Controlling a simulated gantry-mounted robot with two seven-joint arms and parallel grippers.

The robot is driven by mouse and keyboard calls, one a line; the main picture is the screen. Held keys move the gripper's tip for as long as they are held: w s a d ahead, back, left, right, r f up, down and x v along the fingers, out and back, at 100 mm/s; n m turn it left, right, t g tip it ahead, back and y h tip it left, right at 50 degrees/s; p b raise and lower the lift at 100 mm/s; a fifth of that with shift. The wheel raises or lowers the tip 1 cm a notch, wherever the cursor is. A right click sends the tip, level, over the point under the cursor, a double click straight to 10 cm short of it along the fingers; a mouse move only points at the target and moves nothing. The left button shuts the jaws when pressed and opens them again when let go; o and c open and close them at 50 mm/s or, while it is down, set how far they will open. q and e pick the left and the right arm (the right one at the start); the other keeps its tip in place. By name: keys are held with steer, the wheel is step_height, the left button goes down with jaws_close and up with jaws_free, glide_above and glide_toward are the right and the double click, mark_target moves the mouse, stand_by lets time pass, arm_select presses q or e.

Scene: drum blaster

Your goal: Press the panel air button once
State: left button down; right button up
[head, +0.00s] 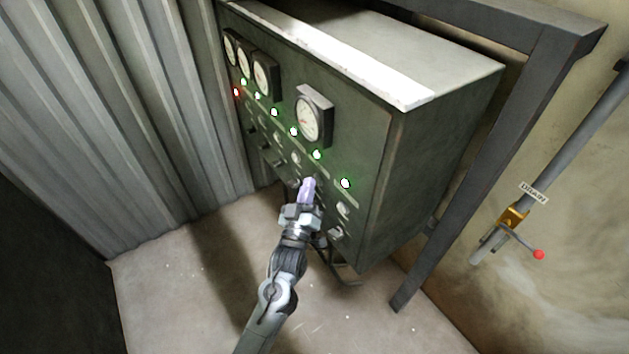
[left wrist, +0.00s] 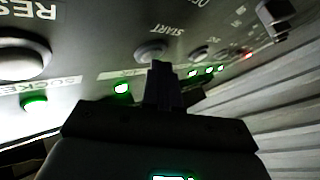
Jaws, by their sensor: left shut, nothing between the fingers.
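The green control panel (head: 365,140) stands against the corrugated wall, with rows of lit lamps and small round buttons on its face. My left gripper (head: 308,184) is shut and empty, with its fingertips close to the lower part of the panel face. In the left wrist view, the shut fingertips (left wrist: 162,72) are just below a round grey button (left wrist: 152,50) near a "START" label. I cannot tell whether they touch it. The label of the air button is not readable, so I cannot tell which button it is. My right gripper is not in view.
A large gauge (head: 311,118) juts from the panel above my left gripper. A dark metal frame post (head: 460,165) stands right of the cabinet. Farther right is a pipe with a brass drain valve (head: 513,217) and a red knob (head: 538,254). The floor (head: 200,290) before the panel is clear.

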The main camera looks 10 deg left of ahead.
arm_select(q)
steer(key=shift+s+a+p, duration=0.55)
steer(key=shift+s+p, duration=0.1)
steer(key=s+a+p, duration=0.1)
steer(key=s, duration=0.1)
steer(key=s+a+p, duration=0.1)
steer(key=a+p, duration=0.1)
steer(key=shift+s+a, duration=0.15)
steer(key=shift+s, duration=0.2)
stand_by(0.8)
